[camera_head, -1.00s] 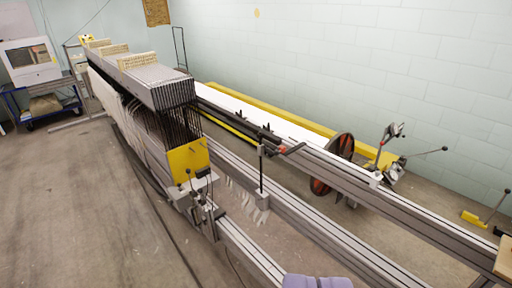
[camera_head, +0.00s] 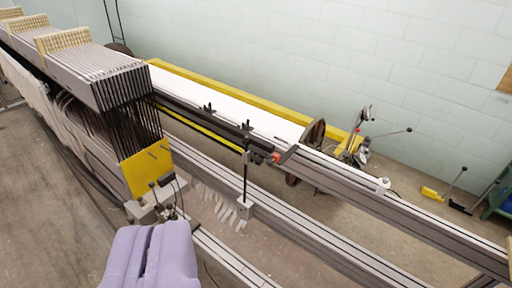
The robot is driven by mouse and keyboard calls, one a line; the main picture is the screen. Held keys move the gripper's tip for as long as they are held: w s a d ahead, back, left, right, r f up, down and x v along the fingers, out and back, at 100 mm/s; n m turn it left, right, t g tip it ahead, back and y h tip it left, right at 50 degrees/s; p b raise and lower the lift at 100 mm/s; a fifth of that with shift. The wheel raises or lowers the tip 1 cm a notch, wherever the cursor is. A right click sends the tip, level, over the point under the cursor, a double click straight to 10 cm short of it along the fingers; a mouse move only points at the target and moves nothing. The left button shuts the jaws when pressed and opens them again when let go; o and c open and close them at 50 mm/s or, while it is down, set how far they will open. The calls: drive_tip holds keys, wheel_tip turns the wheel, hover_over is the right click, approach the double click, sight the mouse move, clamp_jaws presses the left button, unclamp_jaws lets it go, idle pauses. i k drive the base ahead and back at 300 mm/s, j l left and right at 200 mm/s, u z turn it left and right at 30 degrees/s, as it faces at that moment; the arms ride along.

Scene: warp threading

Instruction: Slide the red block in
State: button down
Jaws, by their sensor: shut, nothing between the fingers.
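A small red block (camera_head: 276,158) sits at the near end of a dark rail (camera_head: 212,122), beside a grey lever. It is small in the view, and how deep it sits cannot be told. My gripper (camera_head: 155,232), with pale purple fingers, is at the bottom left of the view. Its fingers are shut together and hold nothing. It appears well apart from the red block, which is up and to the right in the picture.
A yellow plate (camera_head: 147,172) ends the stack of grey and black frames at left. Long metal beams (camera_head: 350,182) run to the lower right. A dark red wheel (camera_head: 312,132) stands behind them. Bare floor (camera_head: 50,215) lies at left.

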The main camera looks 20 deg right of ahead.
sight(276, 157)
drive_tip(key=i+l+u, duration=0.25)
drive_tip(key=i+l, duration=0.65)
drive_tip(key=l, duration=0.2)
drive_tip(key=i+l, duration=0.15)
drive_tip(key=l, duration=0.1)
